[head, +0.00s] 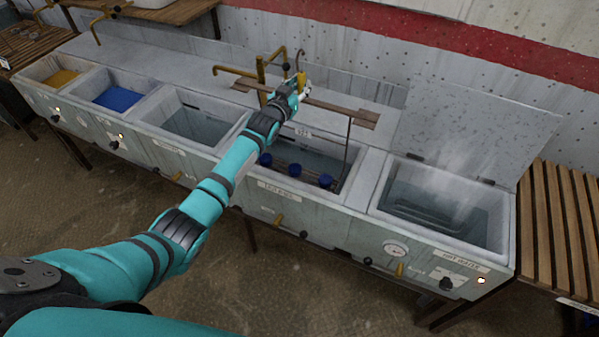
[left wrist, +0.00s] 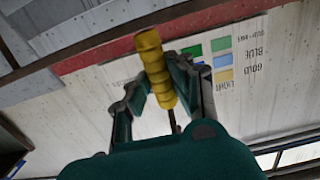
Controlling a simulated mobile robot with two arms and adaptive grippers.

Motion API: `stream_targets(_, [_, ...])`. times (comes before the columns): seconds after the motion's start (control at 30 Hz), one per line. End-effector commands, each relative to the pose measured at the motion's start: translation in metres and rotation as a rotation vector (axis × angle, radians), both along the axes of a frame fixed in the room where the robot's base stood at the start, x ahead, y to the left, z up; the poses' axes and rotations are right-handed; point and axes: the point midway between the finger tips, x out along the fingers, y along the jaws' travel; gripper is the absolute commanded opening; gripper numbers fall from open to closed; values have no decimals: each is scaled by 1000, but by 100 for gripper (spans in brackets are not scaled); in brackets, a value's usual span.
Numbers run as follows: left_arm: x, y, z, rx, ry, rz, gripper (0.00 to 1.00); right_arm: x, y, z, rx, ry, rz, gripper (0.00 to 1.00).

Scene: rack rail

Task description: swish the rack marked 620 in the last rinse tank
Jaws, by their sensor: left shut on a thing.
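My left gripper (head: 301,88) is over the fourth tank, shut on the yellow ribbed grip of a rack. The grip (left wrist: 155,68) stands between the fingers in the left wrist view. My arm hides part of the tank's left side. My right gripper is not in view.
A steaming hot water tank (head: 495,215) with raised lid (head: 470,120) stands to the right. A clear tank (head: 190,135), a blue one (head: 118,98) and a gold one (head: 62,77) stand left. Brass taps (head: 262,72) rise behind. A slatted bench (head: 560,230) is at far right.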

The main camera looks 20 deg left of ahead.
Motion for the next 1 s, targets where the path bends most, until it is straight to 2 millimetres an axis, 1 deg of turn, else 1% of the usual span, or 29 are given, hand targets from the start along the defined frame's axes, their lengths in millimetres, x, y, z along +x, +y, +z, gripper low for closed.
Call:
stream_targets(0.03, [1, 0, -10, -1, -6, -1, 0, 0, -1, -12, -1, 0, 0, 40])
stream_targets(0.3, [1, 0, -45, -1, -7, -1, 0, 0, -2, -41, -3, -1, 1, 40])
stream_targets(0.43, [1, 0, -60, -1, -7, -1, 0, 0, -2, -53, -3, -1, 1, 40])
stream_targets(0.57, [1, 0, -66, -1, -7, -1, 0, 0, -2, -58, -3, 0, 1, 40])
stream_targets(1.0, [-1, 0, -64, -1, -7, -1, 0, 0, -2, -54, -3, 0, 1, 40])
